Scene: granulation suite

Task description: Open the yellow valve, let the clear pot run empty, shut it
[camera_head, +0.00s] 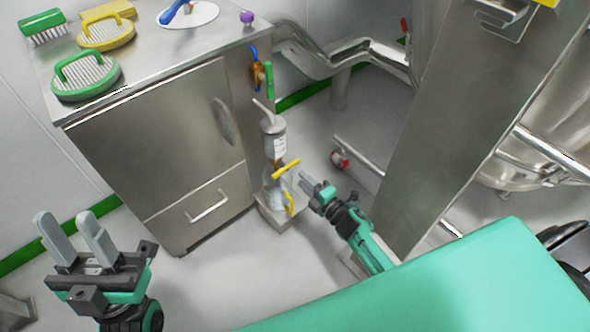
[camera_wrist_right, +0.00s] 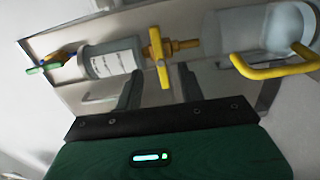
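The clear pot (camera_head: 273,142), with a white label, stands upright beside the cabinet; it also shows in the right wrist view (camera_wrist_right: 112,62). Below it is the yellow valve (camera_head: 287,166), its lever crosswise to the pipe, also in the right wrist view (camera_wrist_right: 158,58). A clear jug (camera_head: 271,201) with a yellow handle stands beneath, also in the right wrist view (camera_wrist_right: 232,35). I cannot tell the liquid levels. My right gripper (camera_head: 304,183) is open and empty; the lever appears between its fingers but farther off. My left gripper (camera_head: 68,222) is open and empty, far left.
The steel cabinet (camera_head: 150,140) stands left of the pot, with brushes on top. A steel column (camera_head: 470,110) and pipes (camera_head: 345,55) are at the right and behind. The turquoise surface in front is mine. Floor (camera_head: 235,275) is clear in front of the cabinet.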

